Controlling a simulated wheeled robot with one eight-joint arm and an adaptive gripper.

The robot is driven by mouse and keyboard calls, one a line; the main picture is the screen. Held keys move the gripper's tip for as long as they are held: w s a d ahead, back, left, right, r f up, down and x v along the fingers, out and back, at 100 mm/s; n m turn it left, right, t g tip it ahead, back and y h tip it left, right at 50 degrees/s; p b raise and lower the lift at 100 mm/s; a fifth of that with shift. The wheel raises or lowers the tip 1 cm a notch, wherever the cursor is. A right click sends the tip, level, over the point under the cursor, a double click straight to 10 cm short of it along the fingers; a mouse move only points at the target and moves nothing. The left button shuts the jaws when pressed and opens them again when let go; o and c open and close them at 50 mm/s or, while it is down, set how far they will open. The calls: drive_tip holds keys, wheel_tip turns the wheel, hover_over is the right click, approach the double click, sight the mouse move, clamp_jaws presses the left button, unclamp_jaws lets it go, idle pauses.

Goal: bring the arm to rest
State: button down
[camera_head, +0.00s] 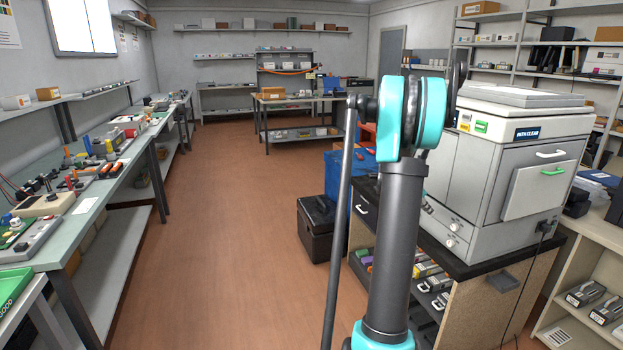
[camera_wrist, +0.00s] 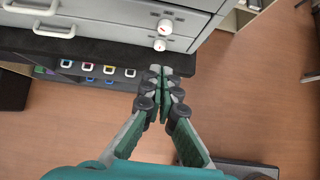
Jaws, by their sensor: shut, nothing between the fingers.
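My gripper (camera_wrist: 162,72) shows in the wrist view with its fingertips together and nothing between them. It hangs in front of the edge of the dark counter (camera_wrist: 95,50) that bears the printer. The large grey printer (camera_head: 500,170) stands on that counter in the head view, with a "PATH CLEAR" label on its side. Its front with handles and knobs also shows at the top of the wrist view. My arm rises through the right middle of the head view and covers part of the printer. My gripper is hidden in the head view.
Toner cartridges (camera_head: 432,283) sit on the shelf under the counter. A black box (camera_head: 316,225) and a blue bin (camera_head: 362,170) stand on the floor beside it. A long workbench (camera_head: 95,205) runs along the left wall. The brown floor (camera_head: 225,200) between is clear.

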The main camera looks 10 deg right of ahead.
drive_tip(key=s+a+f+m+t+y, duration=0.1)
drive_tip(key=s+a+m, duration=0.2)
drive_tip(key=a, duration=0.6)
drive_tip(key=s+a+m+t+y, duration=0.1)
drive_tip(key=s+a+m+y, duration=0.15)
drive_tip(key=a, duration=0.55)
drive_tip(key=s+a+f+m+t+y, duration=0.1)
drive_tip(key=s+a+m, duration=0.15)
drive_tip(key=a, duration=0.65)
drive_tip(key=s+a+f+m+y, duration=0.2)
drive_tip(key=s+a+m, duration=0.3)
drive_tip(key=s+a, duration=0.3)
drive_tip(key=s+a+f+m+y, duration=0.2)
drive_tip(key=s+a+f+m, duration=0.3)
drive_tip(key=a, duration=0.6)
drive_tip(key=s, duration=0.2)
drive_tip(key=shift+s+t, duration=0.35)
drive_tip(key=shift+t, duration=0.05)
drive_tip(key=shift+f, duration=0.1)
